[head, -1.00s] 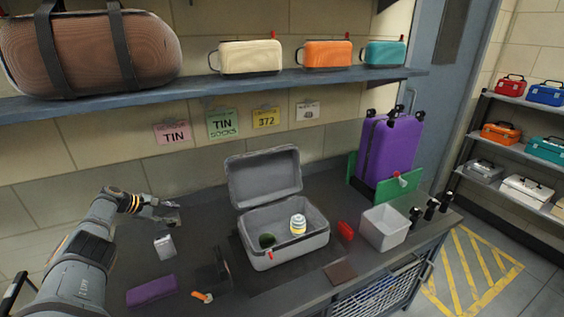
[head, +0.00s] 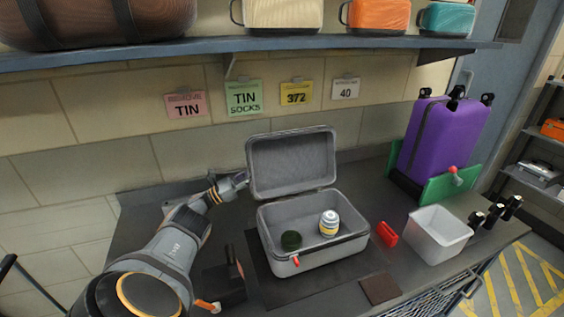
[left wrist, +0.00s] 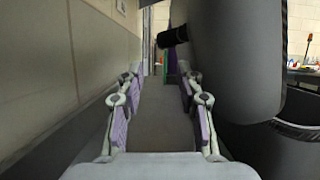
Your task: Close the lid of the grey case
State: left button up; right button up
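The grey case (head: 322,257) stands on the bench with its lid (head: 290,163) raised upright at the back. Inside lie a dark green round thing (head: 291,240) and a white tin with yellow and blue bands (head: 329,224). A red latch (head: 296,261) is on the front. My left gripper (head: 241,179) is at the lid's left edge, near its lower back corner; I cannot tell whether it touches. In the left wrist view its fingers (left wrist: 164,95) are apart with nothing between them, and a large grey surface (left wrist: 235,60), apparently the lid, stands to the right. My right gripper is out of view.
The tiled wall is close behind the lid, with a shelf of cases (head: 284,14) above. Right of the case are a red object (head: 387,234), a white bin (head: 438,236) and a purple suitcase (head: 440,140). A brown pad (head: 380,289) lies in front.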

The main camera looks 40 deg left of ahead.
pick_arm(q)
jog(key=p+x, duration=0.1)
jog(key=x, duration=0.8)
jog(key=shift+w+d, duration=0.15)
jog(key=shift+w, duration=0.2)
jog(key=shift+w+r, duration=0.1)
jog(key=shift+w, duration=0.15)
jog(key=shift+w+d+r, duration=0.1)
jog(key=shift+d, duration=0.05)
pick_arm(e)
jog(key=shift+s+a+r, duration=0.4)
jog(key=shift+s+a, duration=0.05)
pick_arm(q)
grip_shut()
